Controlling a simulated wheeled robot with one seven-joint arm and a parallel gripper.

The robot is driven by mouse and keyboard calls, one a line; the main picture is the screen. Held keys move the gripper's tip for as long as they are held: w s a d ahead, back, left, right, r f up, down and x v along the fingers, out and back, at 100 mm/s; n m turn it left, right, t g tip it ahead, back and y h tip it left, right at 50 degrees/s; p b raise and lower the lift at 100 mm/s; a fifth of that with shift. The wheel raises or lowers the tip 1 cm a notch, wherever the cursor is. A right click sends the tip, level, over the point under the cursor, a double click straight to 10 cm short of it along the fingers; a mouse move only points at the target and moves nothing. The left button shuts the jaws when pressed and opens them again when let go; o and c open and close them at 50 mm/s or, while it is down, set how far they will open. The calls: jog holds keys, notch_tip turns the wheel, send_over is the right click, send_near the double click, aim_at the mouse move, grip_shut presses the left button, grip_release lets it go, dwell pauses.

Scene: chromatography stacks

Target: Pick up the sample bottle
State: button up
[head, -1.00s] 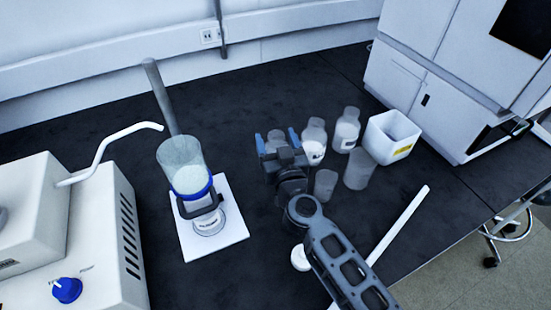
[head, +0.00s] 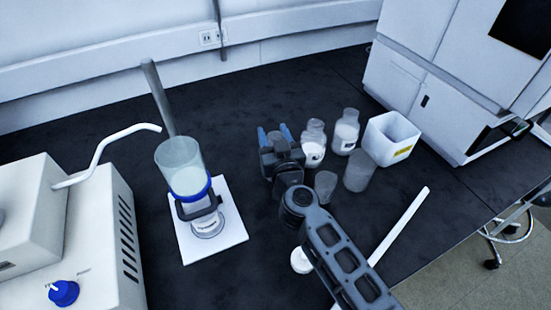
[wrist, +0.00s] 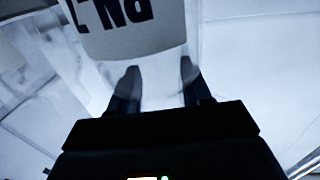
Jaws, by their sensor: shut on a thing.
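My gripper (head: 274,134) shows in the head view over the dark bench, its two blue fingers close together and pointing away toward the wall. In the wrist view, its fingertips (wrist: 157,75) are on either side of a clear bottle (wrist: 160,62) with a white label and dark lettering. The gripper is shut on this sample bottle. The label shows only in part and upside down. In the head view the held bottle is mostly hidden by my gripper, so I cannot tell whether it touches the bench.
Two capped bottles (head: 314,143) (head: 347,131) stand just right of my gripper. Clear beakers (head: 359,169) (head: 325,184) and a white bin (head: 391,138) are nearby. A filter flask (head: 180,167) stands on a white plate (head: 232,228) to the left. The bench behind the gripper is clear.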

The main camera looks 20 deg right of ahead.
jog(key=shift+f, duration=0.1)
grip_shut()
